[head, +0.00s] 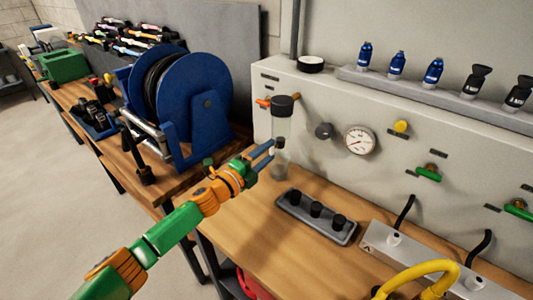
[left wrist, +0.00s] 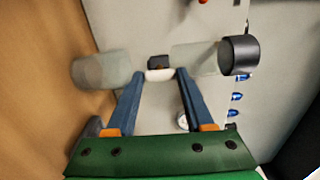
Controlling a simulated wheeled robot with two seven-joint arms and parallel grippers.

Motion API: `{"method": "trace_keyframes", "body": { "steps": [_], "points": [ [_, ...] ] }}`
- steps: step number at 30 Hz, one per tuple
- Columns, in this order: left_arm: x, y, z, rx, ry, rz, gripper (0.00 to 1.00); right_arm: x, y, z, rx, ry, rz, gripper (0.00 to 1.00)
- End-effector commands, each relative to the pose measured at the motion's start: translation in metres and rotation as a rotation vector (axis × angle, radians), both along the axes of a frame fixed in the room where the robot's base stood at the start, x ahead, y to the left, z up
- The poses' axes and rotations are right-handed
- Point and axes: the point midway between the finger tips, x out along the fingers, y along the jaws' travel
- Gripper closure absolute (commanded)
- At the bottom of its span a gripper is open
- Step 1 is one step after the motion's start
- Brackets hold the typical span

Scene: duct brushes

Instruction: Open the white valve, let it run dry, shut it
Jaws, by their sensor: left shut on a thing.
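A clear upright cylinder with a black cap (head: 282,104) stands against the grey panel. Its lower clear part (head: 279,170) ends just above the bench. The white valve handle (left wrist: 160,75) sits between the two clear parts in the left wrist view. My left gripper (head: 272,150) reaches it from the left. Its blue fingers are shut on the white handle in the left wrist view (left wrist: 160,80). They hide most of the handle in the head view. I cannot make out any liquid level in the clear parts. My right gripper is not in view.
The panel carries a dial gauge (head: 360,140), an orange lever (head: 264,102), a yellow knob (head: 401,127) and green handles (head: 428,174). A black-knobbed tray (head: 290,208) lies on the bench. A blue hose reel (head: 205,100) stands left, and a yellow curved pipe (head: 430,275) at front right.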

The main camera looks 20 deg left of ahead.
Motion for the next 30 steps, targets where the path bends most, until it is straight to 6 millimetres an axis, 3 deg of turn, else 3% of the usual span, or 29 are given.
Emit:
{"method": "trace_keyframes", "body": {
  "steps": [2, 3, 6, 17, 25, 30],
  "points": [
    [0.0, 0.0, 0.0, 0.001, 0.001, 0.0, 1.0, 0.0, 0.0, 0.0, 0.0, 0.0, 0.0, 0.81],
    [0.0, 0.0, 0.0, 0.001, 0.001, 0.0, 0.42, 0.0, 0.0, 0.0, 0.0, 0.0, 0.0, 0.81],
    [0.0, 0.0, 0.0, 0.001, 0.001, 0.0, 0.18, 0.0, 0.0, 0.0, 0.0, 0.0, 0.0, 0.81],
    [-0.005, 0.002, -0.001, 0.003, 0.001, 0.0, 0.18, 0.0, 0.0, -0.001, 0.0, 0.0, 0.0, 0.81],
    [-0.05, 0.018, -0.004, 0.004, 0.003, -0.002, 0.18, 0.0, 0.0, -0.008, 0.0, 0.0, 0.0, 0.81],
    [-0.066, 0.024, -0.002, 0.003, 0.001, 0.0, 0.18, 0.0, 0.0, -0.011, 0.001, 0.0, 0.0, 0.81]
  ]
}}
